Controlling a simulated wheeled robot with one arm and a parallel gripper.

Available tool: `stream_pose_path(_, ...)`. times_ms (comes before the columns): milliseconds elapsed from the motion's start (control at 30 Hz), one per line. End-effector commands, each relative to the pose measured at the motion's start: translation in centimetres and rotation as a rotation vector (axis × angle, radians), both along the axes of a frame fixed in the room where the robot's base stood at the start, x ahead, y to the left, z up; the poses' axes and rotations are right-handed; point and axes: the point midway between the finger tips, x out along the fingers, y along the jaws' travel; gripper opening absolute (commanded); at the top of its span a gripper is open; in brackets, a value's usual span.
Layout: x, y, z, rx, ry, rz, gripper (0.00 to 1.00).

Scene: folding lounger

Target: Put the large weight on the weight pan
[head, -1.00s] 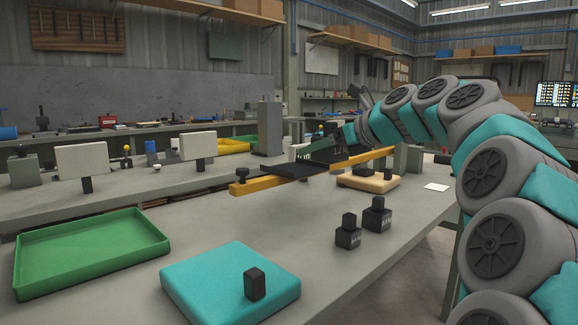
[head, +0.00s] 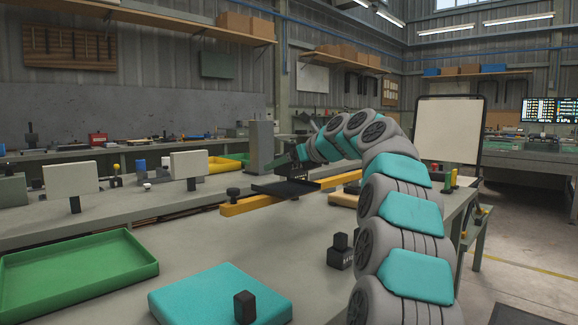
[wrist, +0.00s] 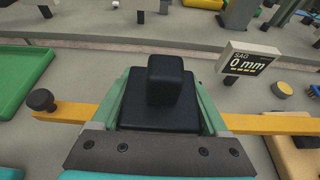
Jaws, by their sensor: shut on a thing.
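My gripper (head: 288,160) is shut on the large weight, a black block with a squarer knob on top. In the wrist view the weight (wrist: 165,80) sits between the green fingers. In the head view it is mostly hidden by the gripper. The weight pan (head: 283,188) is a shallow black tray on the yellow beam (head: 240,207). The gripper and weight are over the pan area; I cannot tell whether the weight touches it. In the wrist view the beam (wrist: 270,124) passes below the gripper, and the weight hides the pan.
A teal pad (head: 200,300) with a small black block (head: 245,307) lies at the front. Another black weight (head: 340,252) stands beside my arm. A green tray (head: 75,270) is at left. A display (wrist: 247,62) reads "SAG 0 mm". Bench between is clear.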

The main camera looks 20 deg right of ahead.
Motion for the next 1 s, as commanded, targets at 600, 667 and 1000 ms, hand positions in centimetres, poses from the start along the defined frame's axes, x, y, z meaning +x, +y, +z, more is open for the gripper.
stream_pose_path(600,2.1,0.2,-0.5,0.001,-0.004,0.000,0.00)
stream_pose_path(667,2.1,0.1,-0.9,0.001,-0.005,-0.001,0.00)
stream_pose_path(1000,2.1,0.1,-3.5,0.001,-0.004,-0.001,0.00)
